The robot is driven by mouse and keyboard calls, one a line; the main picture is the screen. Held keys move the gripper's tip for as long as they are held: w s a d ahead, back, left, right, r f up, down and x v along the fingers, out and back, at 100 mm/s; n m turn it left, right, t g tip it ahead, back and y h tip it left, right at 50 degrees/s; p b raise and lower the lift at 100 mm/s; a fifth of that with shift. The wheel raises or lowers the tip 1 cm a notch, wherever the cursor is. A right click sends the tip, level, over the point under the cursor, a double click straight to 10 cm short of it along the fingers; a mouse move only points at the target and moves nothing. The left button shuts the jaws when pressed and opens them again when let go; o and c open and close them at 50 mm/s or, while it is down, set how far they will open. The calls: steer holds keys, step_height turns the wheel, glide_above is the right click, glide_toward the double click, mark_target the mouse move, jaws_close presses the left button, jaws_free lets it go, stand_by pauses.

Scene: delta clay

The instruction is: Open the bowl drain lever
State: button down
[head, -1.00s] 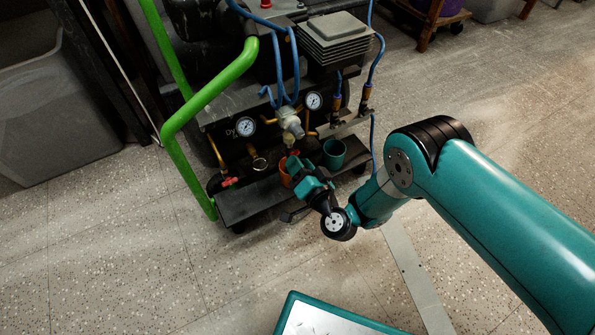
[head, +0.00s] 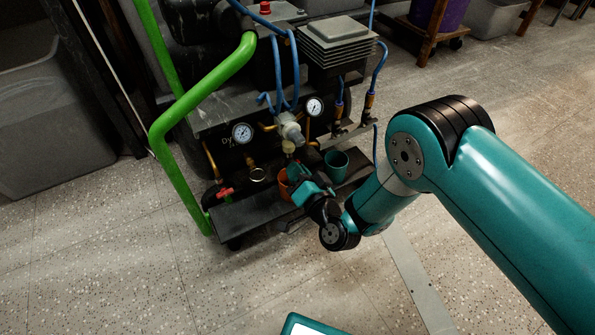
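The compressor's pale regulator and bowl (head: 290,130) hang at the front of the machine between two gauges. A small yellowish part (head: 288,146) shows at the bowl's bottom; I cannot make out whether it is the drain lever, or its position. My gripper (head: 299,168) is just below and slightly right of the bowl, above the lower shelf, pointing at the machine. Its fingertips are dark, small and partly hidden by its own teal body, so I cannot tell whether they are open or touch anything.
An orange cup (head: 284,184) stands behind and left of my gripper, and a teal cup (head: 336,165) to its right, both on the black shelf (head: 245,215). A red-handled valve (head: 226,193) is at lower left. The green handle (head: 190,100) rises at left. Open floor lies in front.

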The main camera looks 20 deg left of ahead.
steer(key=shift+r+n+p, duration=0.1)
steer(key=shift+n+p, duration=0.2)
steer(key=shift+n, duration=0.1)
steer(key=n+p, duration=0.1)
steer(key=n, duration=0.6)
steer(key=shift+n, duration=0.7)
steer(key=c, duration=1.2)
jaws_free()
steer(key=shift+d, duration=0.1)
